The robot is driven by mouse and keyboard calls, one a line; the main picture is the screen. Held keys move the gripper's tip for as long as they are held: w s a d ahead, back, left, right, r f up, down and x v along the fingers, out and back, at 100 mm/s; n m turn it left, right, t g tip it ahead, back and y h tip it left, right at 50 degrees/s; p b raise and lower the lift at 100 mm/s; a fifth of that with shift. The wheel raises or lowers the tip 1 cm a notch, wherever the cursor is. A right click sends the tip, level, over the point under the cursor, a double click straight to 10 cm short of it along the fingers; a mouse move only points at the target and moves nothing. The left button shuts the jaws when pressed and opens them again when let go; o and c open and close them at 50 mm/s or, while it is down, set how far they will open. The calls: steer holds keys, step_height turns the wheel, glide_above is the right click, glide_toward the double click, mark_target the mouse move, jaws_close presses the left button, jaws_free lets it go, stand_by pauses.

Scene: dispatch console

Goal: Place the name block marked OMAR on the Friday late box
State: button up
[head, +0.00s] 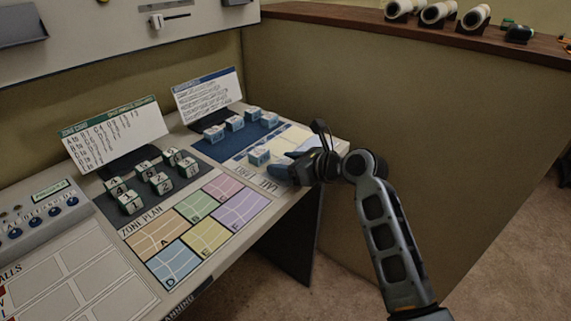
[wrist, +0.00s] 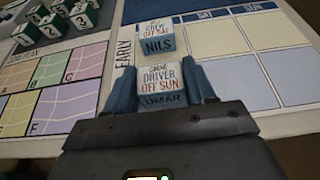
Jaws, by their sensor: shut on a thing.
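My gripper (wrist: 158,72) is shut on the OMAR block (wrist: 161,86), a white-topped block with blue sides reading DRIVER, OFF SUN. In the head view my gripper (head: 284,170) is over the near edge of the roster sheet (head: 292,136), and it hides the OMAR block. The NILS block (wrist: 156,40), reading OFF SAT, stands just beyond the held block, in the column left of SAT beside the EARLY label. It also shows in the head view (head: 259,156). I cannot tell whether the OMAR block touches the sheet.
Several other name blocks (head: 235,123) stand on a blue strip behind the sheet. Numbered blocks (head: 160,183) stand on a dark mat to the left, above the coloured zone plan (head: 205,222). The SAT and SUN boxes (wrist: 264,38) that show are empty.

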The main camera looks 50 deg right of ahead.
steer(key=o, duration=1)
steer(key=shift+f, duration=0.1)
steer(key=shift+s, duration=0.1)
steer(key=v, duration=1.2)
steer(key=shift+p, duration=0.3)
